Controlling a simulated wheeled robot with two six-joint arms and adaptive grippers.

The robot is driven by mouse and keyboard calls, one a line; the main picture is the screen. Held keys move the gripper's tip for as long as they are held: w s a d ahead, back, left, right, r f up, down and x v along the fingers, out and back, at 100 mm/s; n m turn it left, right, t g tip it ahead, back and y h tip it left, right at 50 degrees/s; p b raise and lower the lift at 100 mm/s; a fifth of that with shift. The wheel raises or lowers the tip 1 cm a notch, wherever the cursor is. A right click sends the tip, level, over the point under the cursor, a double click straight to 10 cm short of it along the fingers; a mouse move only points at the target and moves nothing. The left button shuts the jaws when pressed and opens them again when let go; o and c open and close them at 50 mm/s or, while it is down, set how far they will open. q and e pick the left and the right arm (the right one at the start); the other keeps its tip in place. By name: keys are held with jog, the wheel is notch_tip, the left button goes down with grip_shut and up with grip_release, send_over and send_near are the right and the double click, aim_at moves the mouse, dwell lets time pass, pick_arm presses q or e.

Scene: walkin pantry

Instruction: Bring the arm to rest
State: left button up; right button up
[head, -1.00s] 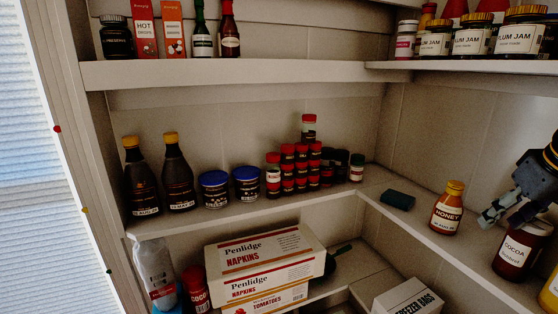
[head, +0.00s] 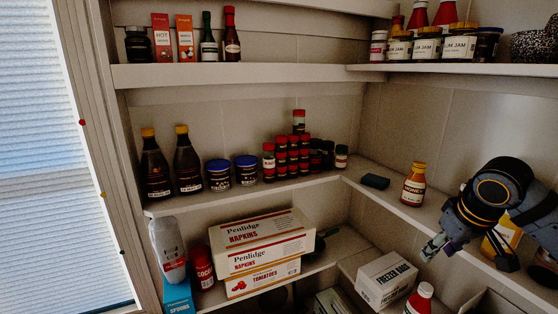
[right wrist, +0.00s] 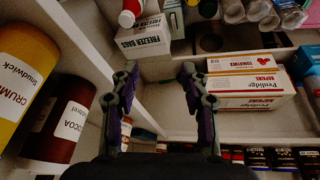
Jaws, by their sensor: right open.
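My right gripper (head: 434,247) shows at the right of the head view, in front of the right-hand middle shelf. In the right wrist view its two fingers (right wrist: 158,98) are apart with nothing between them. Part of the right-hand shelf is hidden behind my right arm. My left gripper does not show in either view.
The freezer bags box (head: 386,280) is below the gripper. Napkin boxes (head: 265,242) lie on the lower shelf. A dark block (head: 375,181) lies left of the honey.

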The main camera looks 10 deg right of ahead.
jog(key=s+a+f+n, duration=0.1)
jog(key=s+a+f, duration=0.1)
jog(key=a+f, duration=0.45)
jog(key=s+a+f+y, duration=0.15)
jog(key=a+f, duration=0.25)
jog(key=f, duration=0.6)
jog(key=s+a+f+n, duration=0.1)
jog(key=s+a+f, duration=0.2)
jog(key=a+f, duration=0.35)
jog(key=s+f+m+h, duration=0.1)
jog(key=s+f+m, duration=0.1)
jog(key=s+f, duration=0.65)
jog(key=s+d+f+g, duration=0.1)
jog(key=s+f, duration=0.1)
jog(key=f, duration=1)
jog(key=s+d+f+g, duration=0.1)
jog(key=f, duration=1.2)
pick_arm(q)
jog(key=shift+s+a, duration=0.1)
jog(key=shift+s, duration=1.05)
pick_arm(e)
jog(key=s+d+f, duration=0.1)
jog(key=s+f, duration=1.4)
jog(key=s, duration=0.3)
jog(key=shift+s+d+f+g, duration=0.25)
jog(key=shift+s+f+g, duration=0.05)
jog(key=shift+s+g, duration=0.1)
